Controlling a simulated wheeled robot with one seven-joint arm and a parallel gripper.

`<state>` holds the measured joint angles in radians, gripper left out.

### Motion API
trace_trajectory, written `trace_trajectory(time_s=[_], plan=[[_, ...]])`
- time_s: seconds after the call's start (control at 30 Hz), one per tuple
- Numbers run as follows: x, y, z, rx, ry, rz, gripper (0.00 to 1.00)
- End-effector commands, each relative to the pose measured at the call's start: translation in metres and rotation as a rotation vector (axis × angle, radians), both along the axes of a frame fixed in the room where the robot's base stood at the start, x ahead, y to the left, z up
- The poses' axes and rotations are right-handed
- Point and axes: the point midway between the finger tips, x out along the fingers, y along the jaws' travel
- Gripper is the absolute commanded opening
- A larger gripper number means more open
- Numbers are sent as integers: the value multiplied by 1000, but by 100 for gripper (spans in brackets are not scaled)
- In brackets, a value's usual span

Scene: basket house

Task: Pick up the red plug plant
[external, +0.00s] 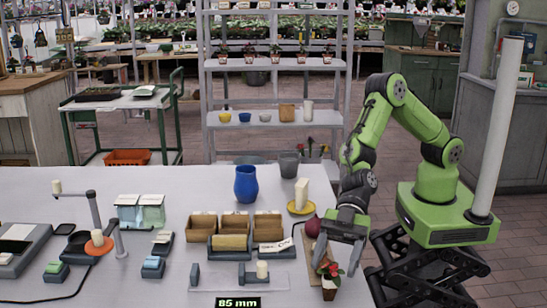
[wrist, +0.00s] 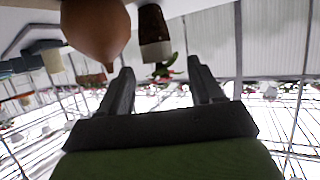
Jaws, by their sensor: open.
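The red plug plant (external: 328,270), with red flowers and green leaves in a small brown pot (external: 329,289), stands near the table's front edge in the external view. My gripper (external: 338,258) is open, pointing down just above and behind the plant; one finger partly overlaps it in the picture. In the wrist view, which looks upside down, red and green leaves (wrist: 165,70) show beyond the open fingers of my gripper (wrist: 160,85). A dark brown and white piece adjoins the leaves; I cannot tell if it is the pot. Nothing is visibly held.
A dark red rounded object (external: 312,227) stands left of my gripper, close to a wooden board (external: 322,247). Cardboard boxes (external: 268,226), a blue vase (external: 246,184) and a yellow plate with a cream block (external: 302,196) stand farther left. A clear platform (external: 220,277) lies at the front.

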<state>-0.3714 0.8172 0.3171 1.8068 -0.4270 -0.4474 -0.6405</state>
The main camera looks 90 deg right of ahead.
Motion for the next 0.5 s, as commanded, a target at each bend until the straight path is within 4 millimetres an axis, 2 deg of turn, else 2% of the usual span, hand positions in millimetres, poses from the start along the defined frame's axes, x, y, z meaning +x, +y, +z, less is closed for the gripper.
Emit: trace_trajectory(time_s=[0.03,0.13,0.37,0.4,0.5], plan=[[4,10,-6,1,-1,2,65],[10,22,-11,0,0,1,65],[13,26,-12,-1,2,0,65],[13,26,-12,-1,1,0,64],[12,26,-12,-1,1,0,48]])
